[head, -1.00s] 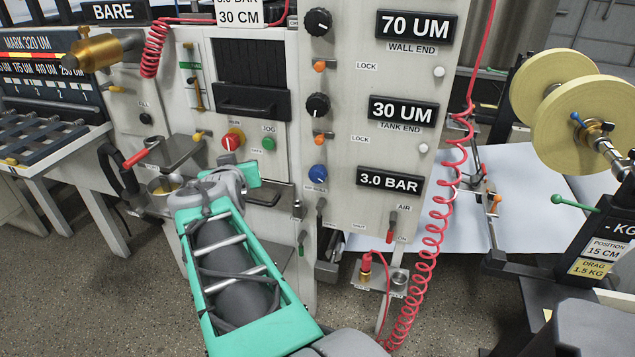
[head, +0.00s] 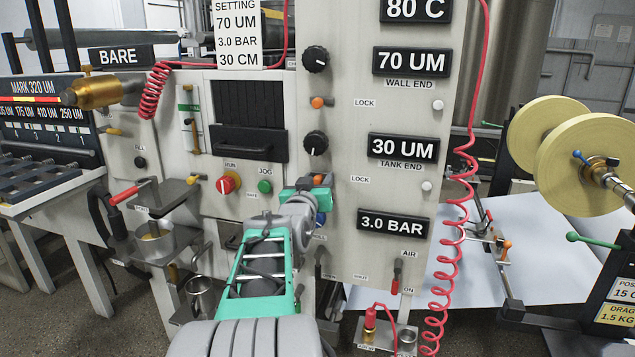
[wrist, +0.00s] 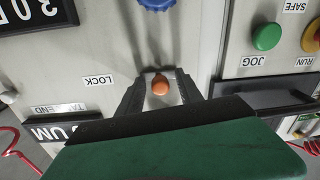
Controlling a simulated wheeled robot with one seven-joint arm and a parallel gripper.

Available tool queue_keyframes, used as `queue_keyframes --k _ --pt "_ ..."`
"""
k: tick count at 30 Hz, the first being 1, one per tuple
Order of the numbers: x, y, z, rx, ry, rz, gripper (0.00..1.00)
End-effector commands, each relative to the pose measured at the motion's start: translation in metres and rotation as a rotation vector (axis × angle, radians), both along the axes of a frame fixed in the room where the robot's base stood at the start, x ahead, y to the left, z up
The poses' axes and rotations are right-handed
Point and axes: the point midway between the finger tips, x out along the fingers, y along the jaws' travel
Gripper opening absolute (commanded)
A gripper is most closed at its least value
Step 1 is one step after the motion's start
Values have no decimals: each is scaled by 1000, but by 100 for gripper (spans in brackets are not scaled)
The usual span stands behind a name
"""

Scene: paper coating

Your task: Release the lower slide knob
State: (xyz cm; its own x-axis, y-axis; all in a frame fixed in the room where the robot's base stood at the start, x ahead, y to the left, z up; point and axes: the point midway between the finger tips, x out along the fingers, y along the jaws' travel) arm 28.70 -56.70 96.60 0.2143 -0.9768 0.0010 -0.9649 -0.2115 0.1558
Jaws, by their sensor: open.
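The lower orange slide knob (head: 318,180), beside the lower LOCK label, shows just above my gripper (head: 308,190) in the head view. In the wrist view, which shows the panel upside down, the orange knob (wrist: 160,88) sits between the two dark fingers of my gripper (wrist: 161,92). The fingers are open, with one on each side of the knob. I cannot tell whether they touch it. The upper orange knob (head: 318,102) stands clear, higher on the panel.
A black dial (head: 315,143) is just above the gripper. A blue knob (wrist: 157,4) is close by and partly hidden by my gripper in the head view. The JOG button (head: 265,186) and red RUN knob (head: 228,183) are to the left. A red coiled hose (head: 460,200) hangs right.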

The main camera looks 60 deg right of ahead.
Motion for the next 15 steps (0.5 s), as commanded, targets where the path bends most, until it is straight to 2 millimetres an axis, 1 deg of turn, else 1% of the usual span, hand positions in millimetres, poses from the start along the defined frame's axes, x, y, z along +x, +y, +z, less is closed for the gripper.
queue_keyframes --k 2,15 --pt "0 0 0 0 0 0 43" --pt "0 1 0 1 0 1 8"
